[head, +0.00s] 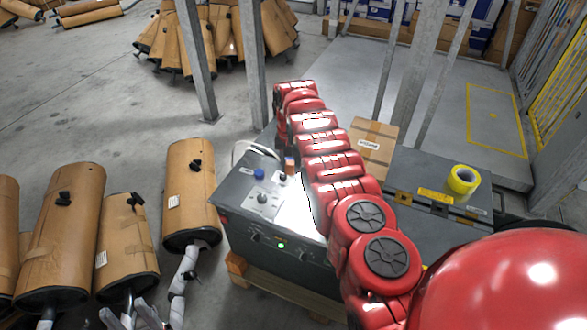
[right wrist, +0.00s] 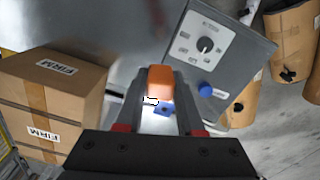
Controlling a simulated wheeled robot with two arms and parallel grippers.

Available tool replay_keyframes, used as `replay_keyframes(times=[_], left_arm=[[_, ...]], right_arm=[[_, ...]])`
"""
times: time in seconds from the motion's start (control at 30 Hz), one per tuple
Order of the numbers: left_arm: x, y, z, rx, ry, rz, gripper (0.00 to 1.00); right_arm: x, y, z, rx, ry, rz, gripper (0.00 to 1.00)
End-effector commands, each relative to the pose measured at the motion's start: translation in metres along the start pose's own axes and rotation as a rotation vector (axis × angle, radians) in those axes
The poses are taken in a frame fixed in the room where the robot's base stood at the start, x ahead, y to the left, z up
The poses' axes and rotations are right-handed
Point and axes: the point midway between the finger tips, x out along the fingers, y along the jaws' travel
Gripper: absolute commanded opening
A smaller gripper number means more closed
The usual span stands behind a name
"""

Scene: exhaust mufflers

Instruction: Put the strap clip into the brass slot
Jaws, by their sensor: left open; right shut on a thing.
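My right gripper (right wrist: 162,103) is shut on an orange piece (right wrist: 160,80), which I take to be the strap clip. A small blue part (right wrist: 163,110) shows just below it between the fingers. In the head view the orange piece (head: 290,164) shows over the top of the grey control box (head: 230,208), beside my red right arm. I cannot tell whether it touches the box. The brass slot cannot be made out; the gripper or glare may hide it. My left gripper (head: 131,316) is open and empty at the lower left, near the mufflers.
The box top carries a blue knob (head: 259,173) and a dial (head: 262,197). A cardboard carton (head: 372,138) stands behind my right arm. Yellow tape (head: 463,179) lies on a grey case (head: 420,170).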

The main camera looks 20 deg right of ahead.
Motion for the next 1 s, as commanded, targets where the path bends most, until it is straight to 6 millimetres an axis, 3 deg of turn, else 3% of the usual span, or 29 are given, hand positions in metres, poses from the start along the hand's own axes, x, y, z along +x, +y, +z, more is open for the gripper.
replay_keyframes(times=[1.0], left_arm=[[0.0,0.0,0.0,0.0,0.0,0.0,0.5]], right_arm=[[-0.022,-0.017,0.004,-0.07,0.003,-0.004,0.0]])
